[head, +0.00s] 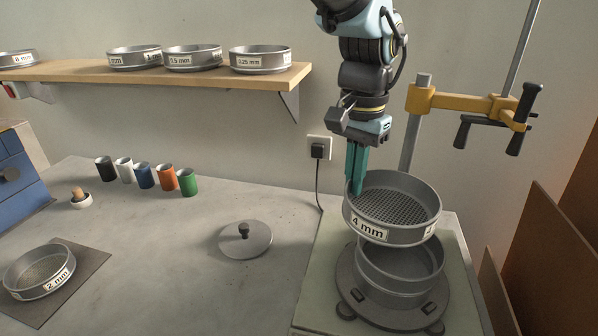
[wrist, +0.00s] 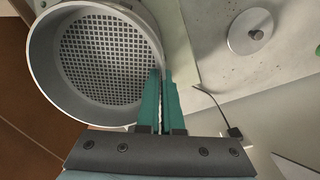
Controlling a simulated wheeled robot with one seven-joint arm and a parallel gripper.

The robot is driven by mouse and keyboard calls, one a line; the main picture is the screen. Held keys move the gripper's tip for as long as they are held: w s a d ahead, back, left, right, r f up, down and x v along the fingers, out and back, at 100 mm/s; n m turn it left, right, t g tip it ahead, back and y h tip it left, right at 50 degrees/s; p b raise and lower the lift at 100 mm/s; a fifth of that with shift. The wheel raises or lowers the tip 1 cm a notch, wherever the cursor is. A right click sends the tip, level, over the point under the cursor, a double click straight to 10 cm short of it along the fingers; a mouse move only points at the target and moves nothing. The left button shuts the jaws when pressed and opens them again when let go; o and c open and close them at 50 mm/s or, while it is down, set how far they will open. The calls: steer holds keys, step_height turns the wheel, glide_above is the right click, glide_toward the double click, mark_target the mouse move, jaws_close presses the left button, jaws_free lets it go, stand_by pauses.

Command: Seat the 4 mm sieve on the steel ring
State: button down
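The 4 mm sieve (head: 402,235) is a grey metal sieve with a coarse mesh floor and a white label. My gripper (head: 356,188) points down and is shut on the left side of its rim. In the wrist view, the green fingers (wrist: 160,88) pinch the wall of the sieve (wrist: 46,75). The steel ring (head: 400,286) stands below it on a dark round base. The sieve looks held above the ring, about level and slightly to the left. It hides the back part of the ring's rim. The ring is not visible in the wrist view.
A post with a yellow clamp (head: 460,101) stands behind on the right. A lid (head: 245,240) lies on the bench. Several coloured cups (head: 145,177) and a 2 mm sieve (head: 40,289) are at left. A shelf (head: 190,79) holds more sieves.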

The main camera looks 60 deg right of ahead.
mark_target(370, 201)
steer(key=s, duration=0.1)
steer(key=s+r, duration=0.1)
steer(key=s, duration=0.1)
steer(key=shift+s+n, duration=0.2)
steer(key=shift+n, duration=0.2)
steer(key=shift+f+b, duration=1.75)
steer(key=shift+f, duration=1)
steer(key=shift+f, duration=0.6)
steer(key=c, duration=1)
jaws_free()
step_height(370, 201, up, 11)
steer(key=b, duration=0.2)
steer(key=shift+f+b, duration=0.1)
steer(key=shift+b, duration=0.3)
